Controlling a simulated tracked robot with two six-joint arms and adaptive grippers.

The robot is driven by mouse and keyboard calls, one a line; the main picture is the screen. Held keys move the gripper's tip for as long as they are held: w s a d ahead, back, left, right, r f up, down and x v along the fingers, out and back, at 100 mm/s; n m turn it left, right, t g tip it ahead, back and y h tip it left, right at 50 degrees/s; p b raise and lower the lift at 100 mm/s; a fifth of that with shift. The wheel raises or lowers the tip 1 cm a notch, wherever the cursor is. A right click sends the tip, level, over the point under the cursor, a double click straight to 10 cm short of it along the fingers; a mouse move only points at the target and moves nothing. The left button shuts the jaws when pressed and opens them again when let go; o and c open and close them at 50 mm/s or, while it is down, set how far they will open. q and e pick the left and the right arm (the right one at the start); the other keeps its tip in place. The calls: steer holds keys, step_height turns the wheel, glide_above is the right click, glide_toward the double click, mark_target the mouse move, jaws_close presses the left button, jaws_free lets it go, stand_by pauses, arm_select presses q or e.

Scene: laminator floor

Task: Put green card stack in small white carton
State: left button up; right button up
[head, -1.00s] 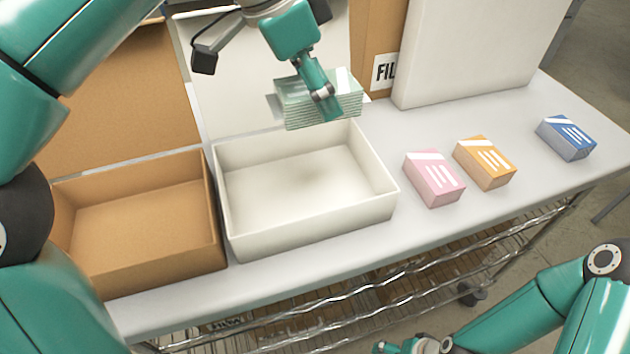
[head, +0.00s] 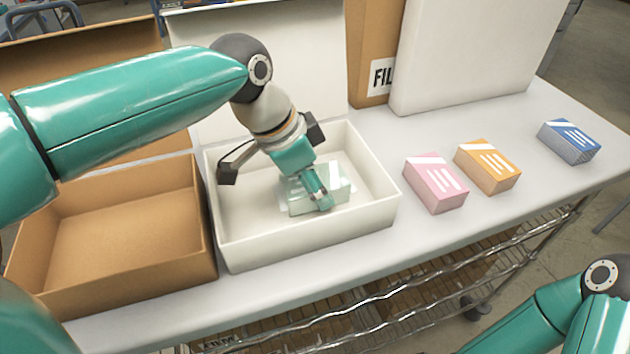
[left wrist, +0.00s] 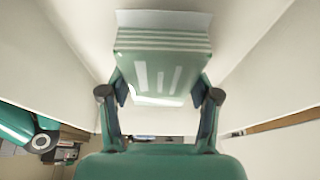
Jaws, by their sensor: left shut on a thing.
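The green card stack (head: 334,184) is pale green with white stripes. It is down inside the small white carton (head: 378,203), between its walls. My left gripper (head: 318,190) reaches into the carton from above and is shut on the stack. In the left wrist view the stack (left wrist: 160,75) sits between the two fingers (left wrist: 160,98), with white carton walls on both sides. I cannot tell whether the stack touches the carton floor. Of my right arm only a link shows at the lower right; its gripper is out of view.
An open brown carton (head: 207,240) stands left of the white one. Pink (head: 435,183), orange (head: 487,166) and blue (head: 569,142) boxes lie to the right on the grey table (head: 400,245). A tall white box (head: 470,55) and a brown box (head: 372,50) stand behind.

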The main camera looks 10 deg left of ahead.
arm_select(q)
steer(key=o, duration=1.3)
steer(key=p+v, duration=0.1)
steer(key=v, duration=1.1)
steer(key=shift+s, duration=0.1)
steer(key=shift+f, duration=0.1)
